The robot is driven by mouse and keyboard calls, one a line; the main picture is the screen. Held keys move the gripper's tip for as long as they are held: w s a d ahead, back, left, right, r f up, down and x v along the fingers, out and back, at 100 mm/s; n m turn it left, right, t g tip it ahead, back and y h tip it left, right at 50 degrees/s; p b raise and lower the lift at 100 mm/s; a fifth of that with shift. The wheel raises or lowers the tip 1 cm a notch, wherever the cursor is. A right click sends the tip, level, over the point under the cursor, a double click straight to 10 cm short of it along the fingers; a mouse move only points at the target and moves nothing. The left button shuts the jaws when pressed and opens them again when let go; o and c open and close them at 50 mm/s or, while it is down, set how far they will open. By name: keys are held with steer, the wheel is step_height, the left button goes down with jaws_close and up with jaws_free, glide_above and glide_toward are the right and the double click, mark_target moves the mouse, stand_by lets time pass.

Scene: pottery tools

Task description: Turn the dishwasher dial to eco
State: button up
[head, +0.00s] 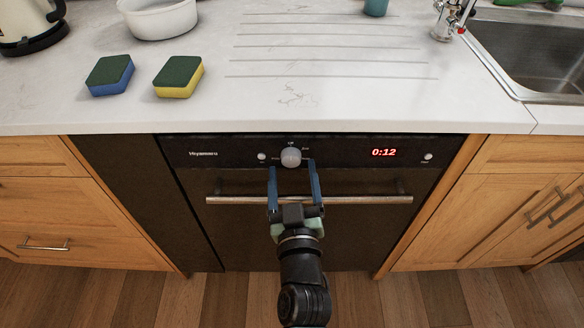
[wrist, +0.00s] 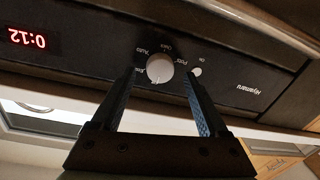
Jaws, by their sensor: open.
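The dishwasher (head: 240,232) is black and stands under the counter between wooden cabinets. Its round, light grey dial (head: 291,157) is on the top panel, with small labels around it too small to read surely. The dial also shows in the wrist view (wrist: 160,68), where the picture is upside down. My gripper (head: 292,166) has two blue fingers spread apart and empty, with the tips just short of the dial, one on each side. In the wrist view the gripper (wrist: 160,75) frames the dial between its fingertips. I cannot tell if either finger touches it.
A metal handle bar (head: 365,199) crosses the dishwasher door below the panel, behind my gripper. A red display (head: 384,152) reads 0:12. Small buttons sit left (head: 262,156) and right (head: 428,156) on the panel. The counter edge (head: 330,127) overhangs above. Two sponges lie on the counter.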

steer(key=shift+w, duration=0.85)
jaws_close()
steer(key=shift+m, duration=0.3)
steer(key=m, duration=0.5)
steer(key=shift+m+b, duration=0.3)
steer(key=shift+b, duration=0.05)
steer(key=m, duration=0.6)
steer(key=shift+a+f+t+h+p, duration=0.1)
steer(key=shift+t+h+p, duration=0.2)
steer(key=shift+p, duration=0.05)
steer(key=shift+m, duration=0.3)
